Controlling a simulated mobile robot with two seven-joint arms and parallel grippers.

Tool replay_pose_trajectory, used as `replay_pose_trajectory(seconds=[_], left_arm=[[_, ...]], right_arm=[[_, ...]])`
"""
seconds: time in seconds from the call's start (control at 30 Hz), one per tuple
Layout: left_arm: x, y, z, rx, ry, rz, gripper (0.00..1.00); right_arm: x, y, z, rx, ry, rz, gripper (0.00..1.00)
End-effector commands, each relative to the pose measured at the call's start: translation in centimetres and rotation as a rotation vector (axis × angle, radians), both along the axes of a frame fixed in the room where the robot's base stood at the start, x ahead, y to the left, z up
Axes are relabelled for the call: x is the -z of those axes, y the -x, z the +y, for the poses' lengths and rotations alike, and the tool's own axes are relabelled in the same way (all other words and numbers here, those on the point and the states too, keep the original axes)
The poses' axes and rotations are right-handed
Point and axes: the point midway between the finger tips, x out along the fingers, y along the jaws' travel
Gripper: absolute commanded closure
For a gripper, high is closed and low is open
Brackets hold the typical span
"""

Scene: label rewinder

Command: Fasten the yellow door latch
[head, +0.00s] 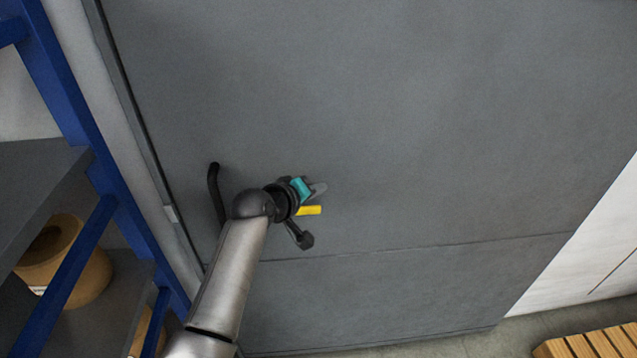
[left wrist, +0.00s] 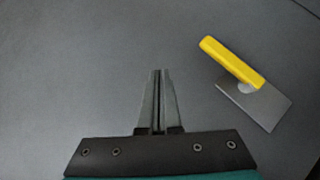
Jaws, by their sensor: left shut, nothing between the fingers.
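The latch has a yellow handle (head: 310,210) and sits on the grey door (head: 420,120). In the left wrist view the yellow handle (left wrist: 231,62) lies slanted across a silver plate (left wrist: 258,105), with a round pivot at its lower right end. My left gripper (head: 318,188) is in front of the door, just above the yellow handle in the head view. In the left wrist view my left gripper (left wrist: 158,72) is shut and empty, with its fingertips left of the latch and apart from it. My right gripper is not in view.
A black door handle (head: 215,192) is left of my left wrist. A blue-framed shelf (head: 75,120) with a tan roll (head: 82,268) stands at the left. A slatted wooden pallet (head: 590,344) lies at the lower right. The door face right of the latch is clear.

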Motion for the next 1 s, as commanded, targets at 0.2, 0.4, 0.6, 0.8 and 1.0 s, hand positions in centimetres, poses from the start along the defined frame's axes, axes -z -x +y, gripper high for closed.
replay_pose_trajectory(seconds=[0.2, 0.4, 0.6, 0.8, 1.0], left_arm=[[-2.0, 2.0, 0.0, 0.0, 0.001, 0.0, 1.0], [-3.3, 3.2, -0.1, 0.0, 0.001, 0.0, 1.0], [-3.7, 3.7, 0.0, 0.0, 0.001, 0.001, 1.0], [-3.7, 3.7, 0.0, 0.0, 0.001, 0.001, 1.0], [-3.7, 3.7, 0.0, 0.0, 0.001, 0.001, 1.0]], right_arm=[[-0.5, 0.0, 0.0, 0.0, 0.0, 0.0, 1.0], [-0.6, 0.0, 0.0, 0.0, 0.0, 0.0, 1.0], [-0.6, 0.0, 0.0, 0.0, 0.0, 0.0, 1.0], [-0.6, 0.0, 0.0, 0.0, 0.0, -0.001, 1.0], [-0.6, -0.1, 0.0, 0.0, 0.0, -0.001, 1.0]])
